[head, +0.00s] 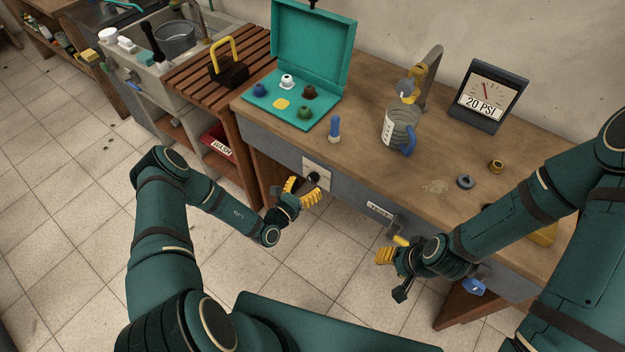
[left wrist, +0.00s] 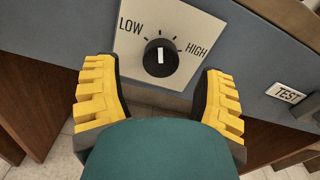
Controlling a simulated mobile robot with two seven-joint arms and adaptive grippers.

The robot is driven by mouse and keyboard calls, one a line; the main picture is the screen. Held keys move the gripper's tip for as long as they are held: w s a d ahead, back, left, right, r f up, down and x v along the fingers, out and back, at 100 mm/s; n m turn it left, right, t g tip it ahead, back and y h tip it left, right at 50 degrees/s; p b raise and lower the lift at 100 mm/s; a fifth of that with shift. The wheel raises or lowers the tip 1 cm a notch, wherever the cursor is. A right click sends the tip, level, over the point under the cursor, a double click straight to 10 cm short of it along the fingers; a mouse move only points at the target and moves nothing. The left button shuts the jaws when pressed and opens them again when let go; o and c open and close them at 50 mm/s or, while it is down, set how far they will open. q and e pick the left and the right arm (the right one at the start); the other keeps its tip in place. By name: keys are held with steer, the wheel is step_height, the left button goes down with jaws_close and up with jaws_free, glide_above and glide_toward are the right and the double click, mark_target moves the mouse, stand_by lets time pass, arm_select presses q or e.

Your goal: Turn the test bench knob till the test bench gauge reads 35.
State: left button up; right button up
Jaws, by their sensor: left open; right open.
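The test bench knob (left wrist: 160,57) is black and round on a white plate marked LOW and HIGH. Its white pointer line stands straight up, between the two words. In the head view the knob (head: 313,178) is on the bench's front. My left gripper (head: 302,192) is open just in front of it. In the left wrist view its yellow fingers (left wrist: 160,88) lie either side of and below the knob, not touching it. The gauge (head: 488,94) stands on the bench top with a red needle and a 20 PSI label. My right gripper (head: 391,268) is open and empty before the bench front.
The wooden bench top (head: 350,185) holds an open teal case (head: 314,45), a clear jug (head: 402,125), a blue-topped bottle (head: 335,130) and small round parts. A TEST label (left wrist: 286,92) is right of the knob.

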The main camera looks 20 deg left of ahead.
mark_target(311, 181)
arm_select(q)
steer(key=shift+x, duration=1.7)
steer(key=c, duration=1.2)
steer(key=shift+r, duration=0.1)
steer(key=m+p, duration=0.2)
steer(key=m, duration=0.1)
steer(key=shift+m+p, duration=0.7)
steer(key=shift+m, duration=1)
